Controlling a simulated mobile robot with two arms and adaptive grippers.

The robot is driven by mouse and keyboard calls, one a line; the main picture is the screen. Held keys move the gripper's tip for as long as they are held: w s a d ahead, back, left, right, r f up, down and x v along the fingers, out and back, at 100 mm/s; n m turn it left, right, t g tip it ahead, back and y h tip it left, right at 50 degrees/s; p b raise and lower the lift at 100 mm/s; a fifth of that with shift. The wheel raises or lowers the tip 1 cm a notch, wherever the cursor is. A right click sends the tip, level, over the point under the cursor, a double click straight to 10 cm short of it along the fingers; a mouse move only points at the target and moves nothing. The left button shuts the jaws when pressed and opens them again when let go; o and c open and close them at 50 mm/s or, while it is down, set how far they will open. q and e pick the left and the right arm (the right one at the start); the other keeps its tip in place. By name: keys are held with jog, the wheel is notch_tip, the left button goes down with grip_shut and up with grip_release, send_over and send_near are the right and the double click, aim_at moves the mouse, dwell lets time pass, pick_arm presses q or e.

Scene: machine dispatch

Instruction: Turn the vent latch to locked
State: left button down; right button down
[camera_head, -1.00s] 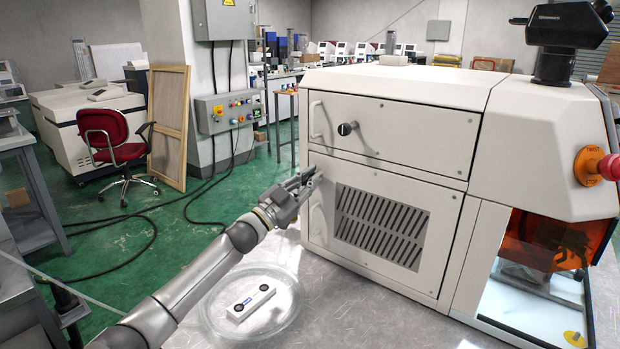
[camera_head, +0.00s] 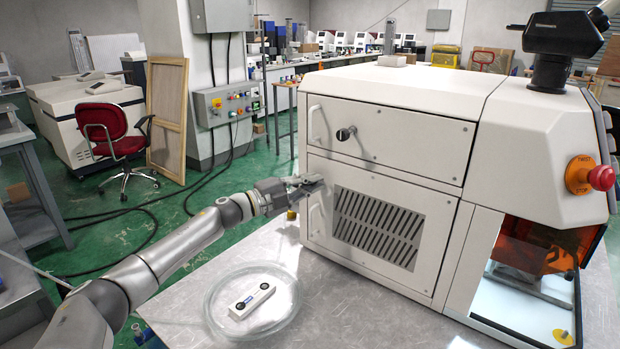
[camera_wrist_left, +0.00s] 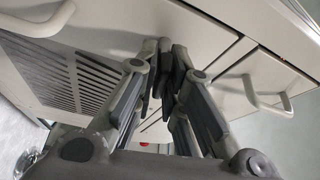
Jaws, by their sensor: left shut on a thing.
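The vent panel (camera_head: 408,268), with its dark slotted grille (camera_head: 378,225), is the lower front of the white machine; the grille also shows in the left wrist view (camera_wrist_left: 90,85). My left gripper (camera_head: 314,186) is at the panel's upper left edge, its fingers pointing at the machine. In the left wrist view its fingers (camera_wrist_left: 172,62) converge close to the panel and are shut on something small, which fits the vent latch. The fingers hide the latch, so its angle cannot be told. My right gripper is not in view.
A pull handle (camera_head: 315,220) sits just below my gripper. The upper door has a black knob (camera_head: 346,132) and another handle (camera_head: 315,123). The table front is clear.

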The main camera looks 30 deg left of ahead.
pick_arm(q)
jog(key=shift+m+g+p, duration=0.5)
jog(key=shift+m+p, duration=0.1)
jog(key=shift+m, duration=0.5)
jog(key=shift+f, duration=0.1)
jog(key=c, duration=1.6)
grip_release()
jog(key=v, duration=1.2)
jog(key=shift+d, duration=0.1)
